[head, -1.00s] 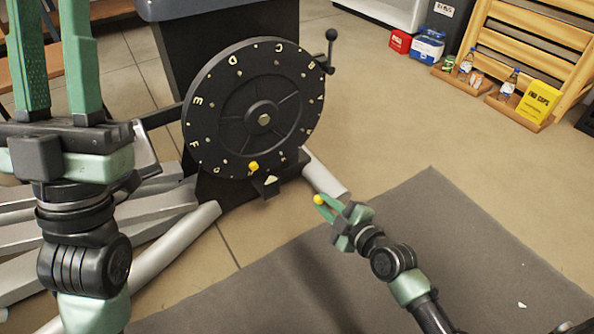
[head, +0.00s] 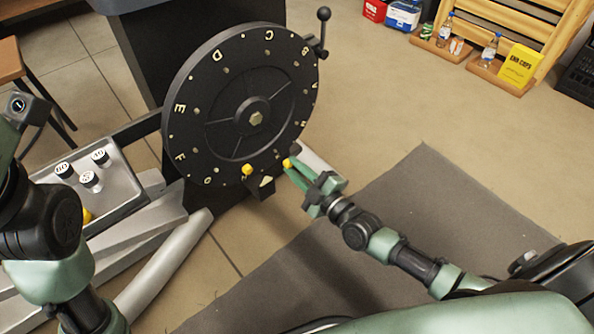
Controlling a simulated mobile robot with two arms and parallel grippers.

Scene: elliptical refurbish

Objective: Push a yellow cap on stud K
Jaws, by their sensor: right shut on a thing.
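A black round wheel (head: 214,130) with pale letters and small studs around its rim stands upright at the centre left. One yellow cap (head: 247,170) sits at the lower rim, just above a bracket with a pale pointer (head: 266,181). My right gripper (head: 290,165) is shut on a second yellow cap (head: 287,162), at the wheel's lower right rim. I cannot tell whether this cap touches the wheel. The stud and letter K cannot be made out there. My left arm is at the left edge; its fingers are not in view.
A crank handle (head: 323,28) sticks out at the wheel's upper right. The grey mat (head: 430,200) is clear.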

